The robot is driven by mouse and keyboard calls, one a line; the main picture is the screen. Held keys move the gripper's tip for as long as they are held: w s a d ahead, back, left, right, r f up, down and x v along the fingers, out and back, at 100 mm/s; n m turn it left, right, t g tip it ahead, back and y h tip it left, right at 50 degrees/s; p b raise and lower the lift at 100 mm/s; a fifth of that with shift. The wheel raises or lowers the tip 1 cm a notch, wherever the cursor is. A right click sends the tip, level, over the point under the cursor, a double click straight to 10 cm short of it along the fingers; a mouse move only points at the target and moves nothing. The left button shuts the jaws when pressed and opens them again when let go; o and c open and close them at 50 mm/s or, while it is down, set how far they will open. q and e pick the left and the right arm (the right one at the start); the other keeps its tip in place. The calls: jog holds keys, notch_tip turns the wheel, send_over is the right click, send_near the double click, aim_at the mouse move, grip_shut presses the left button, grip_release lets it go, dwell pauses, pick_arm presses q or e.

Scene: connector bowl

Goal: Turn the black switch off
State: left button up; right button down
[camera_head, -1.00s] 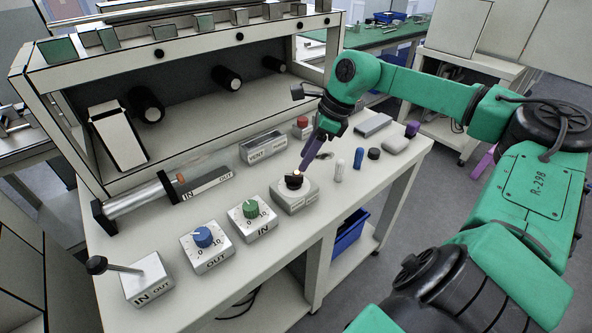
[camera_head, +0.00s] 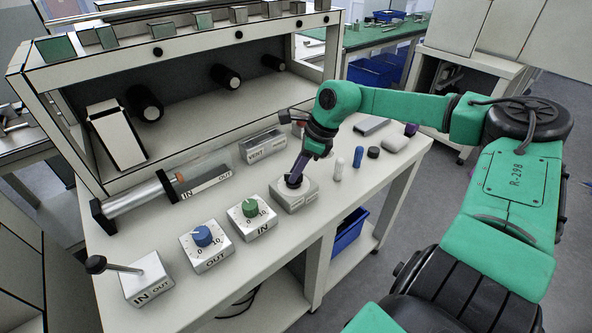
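The black switch (camera_head: 293,181) is a round black knob on a light grey box (camera_head: 296,199), to the right of the green dial on the bench. My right gripper (camera_head: 296,177) points down at the black switch, with its purple fingers at or just above the knob. The fingers hide part of the knob, so I cannot tell whether they touch it or how far apart they are. No glow shows on the switch now. My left gripper is not in view.
A green dial (camera_head: 250,207) box and a blue dial (camera_head: 202,236) box stand to the left, then a lever box (camera_head: 146,279). The VENT box (camera_head: 263,147) is behind. A white cylinder (camera_head: 338,169) and a blue one (camera_head: 358,157) stand to the right.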

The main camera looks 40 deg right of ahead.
jog(key=shift+r+m, duration=0.1)
jog(key=shift+m, duration=0.3)
jog(key=shift+m+t, duration=0.3)
jog(key=shift+m, duration=0.3)
jog(key=shift+f+m+h+b, duration=0.2)
jog(key=shift+m+h+b, duration=0.3)
jog(key=shift+m, duration=0.2)
jog(key=m+h+b, duration=0.1)
jog(key=m+b, duration=0.2)
jog(key=shift+a+f+t, duration=0.1)
jog(key=shift+f+t, duration=0.05)
jog(key=shift+t, duration=0.25)
jog(key=shift+s+a+r+m+h+b, duration=0.15)
jog(key=shift+m+h+b, duration=0.1)
jog(key=shift+m+b, duration=0.45)
jog(key=shift+w+d+r+m+h+b, duration=0.1)
jog(key=shift+m+h+b, duration=0.15)
jog(key=shift+m+b, duration=0.45)
jog(key=c, duration=0.8)
grip_release()
jog(key=shift+c, duration=0.2)
